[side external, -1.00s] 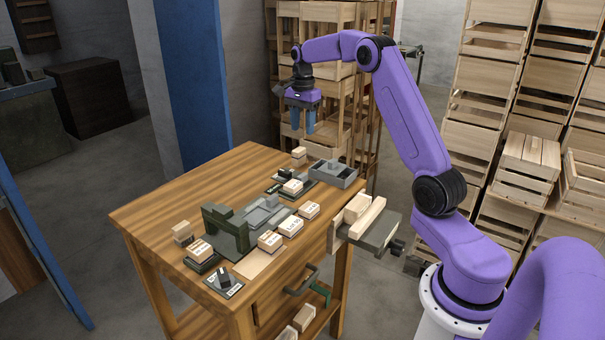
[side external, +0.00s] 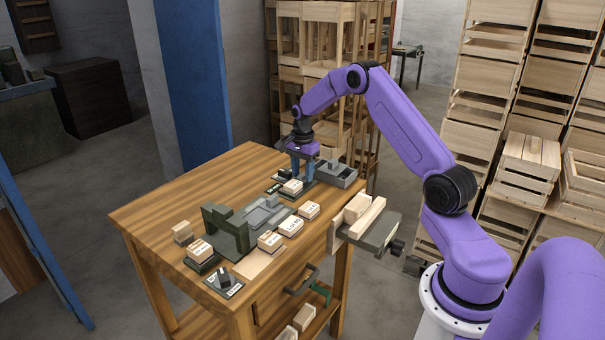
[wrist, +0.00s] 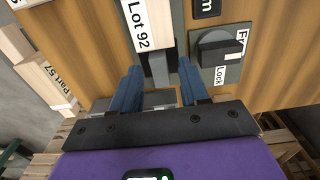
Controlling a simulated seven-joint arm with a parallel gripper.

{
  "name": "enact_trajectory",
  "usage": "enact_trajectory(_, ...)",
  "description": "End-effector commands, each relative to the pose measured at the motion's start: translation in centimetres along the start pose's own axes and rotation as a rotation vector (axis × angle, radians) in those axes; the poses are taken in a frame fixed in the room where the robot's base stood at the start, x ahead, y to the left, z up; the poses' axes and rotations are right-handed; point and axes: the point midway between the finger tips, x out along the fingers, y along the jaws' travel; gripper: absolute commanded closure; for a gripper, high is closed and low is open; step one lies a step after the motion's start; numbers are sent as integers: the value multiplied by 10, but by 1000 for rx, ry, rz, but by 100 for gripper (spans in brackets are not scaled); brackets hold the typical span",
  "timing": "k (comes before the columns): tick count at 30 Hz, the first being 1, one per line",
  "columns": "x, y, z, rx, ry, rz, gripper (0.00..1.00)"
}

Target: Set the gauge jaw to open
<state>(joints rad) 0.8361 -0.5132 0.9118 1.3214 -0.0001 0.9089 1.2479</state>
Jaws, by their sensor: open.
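My gripper (side external: 303,168) points down over the far end of the workbench, close above what seems to be the gauge, a dark plate bearing a pale block (side external: 291,187). In the wrist view its two blue fingers (wrist: 157,85) are spread, with a dark grey upright piece (wrist: 158,66) between their tips, which may be the gauge jaw. Gaps show on both sides of it. The block marked "Lot 92" (wrist: 148,25) lies just beyond the left finger. A dark knob (wrist: 216,50) sits on a plate reading "Lock" right of the fingers. Whether the jaw is open cannot be told.
A grey open box (side external: 346,181) stands right of my gripper. A green-grey fixture (side external: 226,232) and several labelled blocks occupy the bench middle. A vise (side external: 370,230) holding wood juts from the right side. The bench's left part (side external: 190,195) is clear.

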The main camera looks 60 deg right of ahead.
Motion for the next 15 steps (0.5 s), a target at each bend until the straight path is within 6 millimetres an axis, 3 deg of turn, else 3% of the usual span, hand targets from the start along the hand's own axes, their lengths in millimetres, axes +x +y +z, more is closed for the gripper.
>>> enact_trajectory(12,8,0,0,0,0,-1,55)
enact_trajectory(15,8,0,0,0,0,-1,88)
